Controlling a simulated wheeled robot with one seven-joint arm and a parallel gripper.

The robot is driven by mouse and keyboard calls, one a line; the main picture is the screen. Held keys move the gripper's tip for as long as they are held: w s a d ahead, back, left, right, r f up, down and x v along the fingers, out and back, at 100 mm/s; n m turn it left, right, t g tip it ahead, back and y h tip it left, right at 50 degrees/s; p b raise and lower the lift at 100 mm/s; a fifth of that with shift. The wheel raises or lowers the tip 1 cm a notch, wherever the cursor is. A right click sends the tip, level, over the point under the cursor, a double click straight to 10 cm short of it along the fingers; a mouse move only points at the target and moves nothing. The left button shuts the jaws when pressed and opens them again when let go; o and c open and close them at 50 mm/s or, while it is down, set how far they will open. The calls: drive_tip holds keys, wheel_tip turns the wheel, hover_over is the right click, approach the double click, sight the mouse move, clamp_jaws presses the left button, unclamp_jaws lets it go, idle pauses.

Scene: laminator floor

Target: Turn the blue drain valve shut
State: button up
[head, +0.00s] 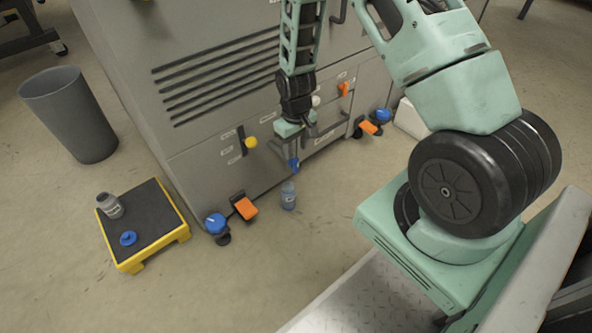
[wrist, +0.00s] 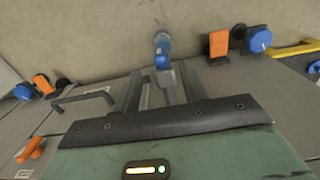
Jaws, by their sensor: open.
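The blue drain valve (head: 294,166) is low on the front of the grey machine, below my gripper (head: 294,150) in the head view. In the wrist view, the valve's blue handle (wrist: 162,61) shows between and just beyond the fingertips of my gripper (wrist: 160,80). The jaws are open, with a finger on each side of the line to the valve. I cannot tell whether either finger touches it. The fingers and arm partly hide the valve's mount.
A clear bottle (head: 288,196) stands on the floor below the valve. A yellow-edged step (head: 160,225) holds a grey jar (head: 109,205) and a blue part (head: 128,238). A grey bin (head: 70,115) stands left.

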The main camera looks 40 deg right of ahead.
sight(296, 166)
wheel_tip(296, 166, down, 8)
drive_tip(key=b, duration=0.3)
drive_tip(key=shift+f, duration=0.2)
drive_tip(key=c, duration=0.9)
